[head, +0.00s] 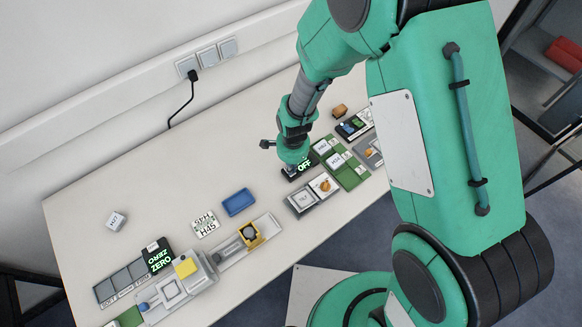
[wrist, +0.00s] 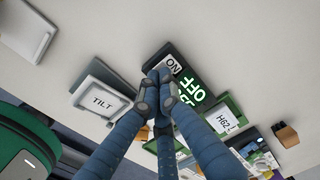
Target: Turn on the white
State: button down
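A black box with a green lit OFF display (wrist: 193,92) and a white ON patch (wrist: 174,64) lies under my gripper in the wrist view. In the head view this black box (head: 304,166) is partly hidden by my gripper (head: 292,162). In the wrist view my gripper (wrist: 160,88) has its dark fingertips together, with nothing seen between them. The tips overlap the box's edge beside the ON patch; I cannot tell whether they touch it. No object is clearly identifiable as the task's "white".
A TILT plate (wrist: 104,98) lies left of the box in the wrist view, and a green H62 plate (wrist: 226,120) lies right. In the head view, a blue tray (head: 239,202), a ZERO display (head: 159,258) and a white cube (head: 116,220) stand leftward. The table's back left is mostly clear.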

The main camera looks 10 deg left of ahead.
jog(key=shift+r+p, duration=0.55)
jog(key=shift+r, duration=0.15)
notch_tip(320, 180, up, 13)
jog(key=p, duration=0.3)
jog(key=shift+s+d+f, duration=0.2)
jog(key=shift+s+d+t+y+b, duration=0.1)
jog(key=shift+d+t+y+b, duration=0.2)
jog(key=shift+b, duration=1.55)
jog(key=shift+s+r+t+b, duration=0.2)
jog(key=shift+t+b, duration=0.1)
jog(key=shift+b, duration=0.75)
jog(key=shift+f, duration=0.1)
jog(key=f+b, duration=0.1)
jog(key=f, duration=0.3)
jog(key=w+a+f+b, duration=0.1)
jog(key=f, duration=0.4)
jog(key=f+b, duration=0.1)
jog(key=f, duration=0.3)
jog(key=shift+w+a+f, duration=0.3)
jog(key=shift+w, duration=0.05)
